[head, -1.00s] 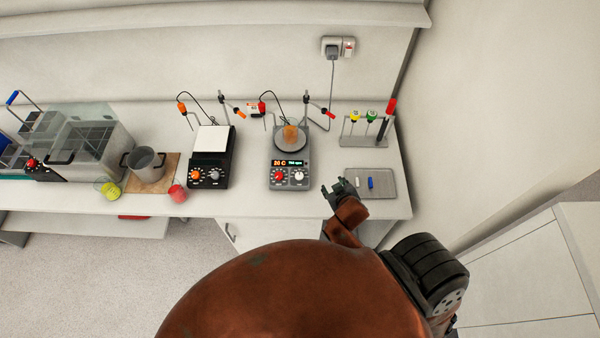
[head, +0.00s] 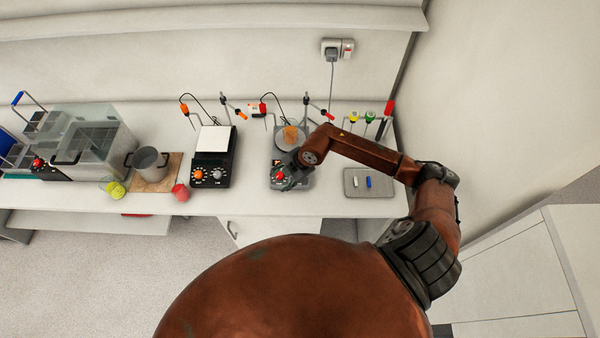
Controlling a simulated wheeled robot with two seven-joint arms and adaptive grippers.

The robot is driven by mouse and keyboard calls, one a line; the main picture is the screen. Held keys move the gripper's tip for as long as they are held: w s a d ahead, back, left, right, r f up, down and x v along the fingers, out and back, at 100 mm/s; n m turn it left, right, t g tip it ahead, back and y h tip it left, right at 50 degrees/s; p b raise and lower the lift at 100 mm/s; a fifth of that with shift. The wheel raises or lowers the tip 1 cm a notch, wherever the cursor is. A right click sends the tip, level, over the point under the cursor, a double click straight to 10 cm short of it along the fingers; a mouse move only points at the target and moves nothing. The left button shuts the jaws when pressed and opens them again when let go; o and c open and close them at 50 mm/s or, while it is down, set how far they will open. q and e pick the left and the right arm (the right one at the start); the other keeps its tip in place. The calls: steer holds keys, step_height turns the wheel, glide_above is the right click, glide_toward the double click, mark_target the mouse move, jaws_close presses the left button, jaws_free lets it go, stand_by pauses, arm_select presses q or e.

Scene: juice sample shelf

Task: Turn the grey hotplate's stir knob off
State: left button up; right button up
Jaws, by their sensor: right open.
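The grey hotplate (head: 305,186) stands on the bench, with a beaker of orange liquid (head: 291,134) on its round plate. Its red knob (head: 278,177) shows on the left of the front panel. The white knob on the right of the panel and most of the display are hidden behind my right gripper (head: 289,182). That gripper is open and comes down over the panel from the right. I cannot tell whether its fingers touch or surround the white knob. My left gripper is not in view.
A black hotplate (head: 223,177) with a white top stands to the left. A grey tray (head: 384,190) with a white and a blue piece lies to the right. A tube rack stands behind my right arm. A pink cup (head: 180,193) and metal pot (head: 147,163) are further left.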

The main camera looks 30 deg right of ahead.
steer(key=d+f+m+h, duration=0.1)
steer(key=d+h, duration=0.3)
steer(key=d, duration=0.6)
steer(key=shift+g, duration=0.3)
steer(key=p+x, duration=0.1)
steer(key=x, duration=0.3)
steer(key=p+x, duration=0.1)
steer(key=x, duration=0.3)
steer(key=shift+w+a+r, duration=0.1)
steer(key=shift+w+a, duration=0.05)
steer(key=shift+a, duration=0.05)
jaws_close()
